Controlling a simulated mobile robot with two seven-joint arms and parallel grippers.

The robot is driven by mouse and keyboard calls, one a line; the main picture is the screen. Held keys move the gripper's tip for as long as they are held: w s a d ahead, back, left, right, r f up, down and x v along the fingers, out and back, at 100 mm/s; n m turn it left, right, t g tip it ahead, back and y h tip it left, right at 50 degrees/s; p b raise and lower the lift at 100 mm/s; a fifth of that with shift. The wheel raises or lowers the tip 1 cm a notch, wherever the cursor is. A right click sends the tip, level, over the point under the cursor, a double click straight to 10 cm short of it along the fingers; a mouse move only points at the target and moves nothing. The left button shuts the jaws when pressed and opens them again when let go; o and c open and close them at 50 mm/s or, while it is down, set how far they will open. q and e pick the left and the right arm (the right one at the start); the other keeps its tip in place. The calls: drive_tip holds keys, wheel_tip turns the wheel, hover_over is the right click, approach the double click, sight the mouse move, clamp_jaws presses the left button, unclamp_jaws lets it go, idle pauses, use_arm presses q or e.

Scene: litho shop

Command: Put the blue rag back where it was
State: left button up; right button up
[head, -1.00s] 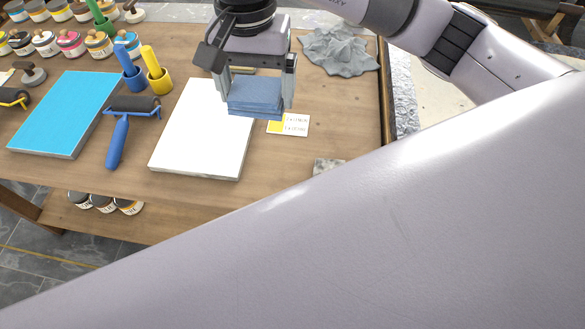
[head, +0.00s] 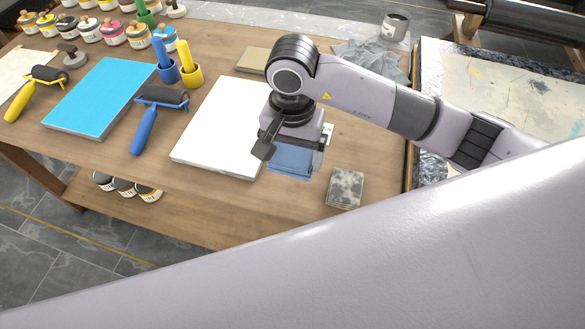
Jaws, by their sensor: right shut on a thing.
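The blue rag (head: 291,162) is a folded pad just right of the white slab's front right part, in the head view. My right gripper (head: 292,149) is above it, pointing down, and shut on it. The gripper body hides much of the rag's top. I cannot tell whether the rag touches the wooden table. A small card (head: 328,130) beside the rag is mostly hidden by the gripper. My left gripper is not in view.
The white slab (head: 218,135) lies left of the rag. A speckled grey block (head: 345,188) stands close to its right. A blue slab (head: 101,97), a blue-handled roller (head: 152,115) and a grey crumpled cloth (head: 370,57) lie farther off. Bare table (head: 250,205) is in front.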

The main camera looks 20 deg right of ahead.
sight(292, 182)
wheel_tip(292, 182, down, 6)
drive_tip(key=shift+f, duration=0.1)
idle(0.4)
drive_tip(key=shift+f, duration=0.2)
drive_tip(key=o, duration=0.8)
drive_tip(key=shift+r, duration=0.1)
drive_tip(key=shift+c, duration=0.2)
drive_tip(key=shift+r, duration=0.1)
drive_tip(key=shift+r, duration=0.2)
wheel_tip(292, 182, up, 12)
drive_tip(key=shift+f+b, duration=0.1)
drive_tip(key=shift+b, duration=0.25)
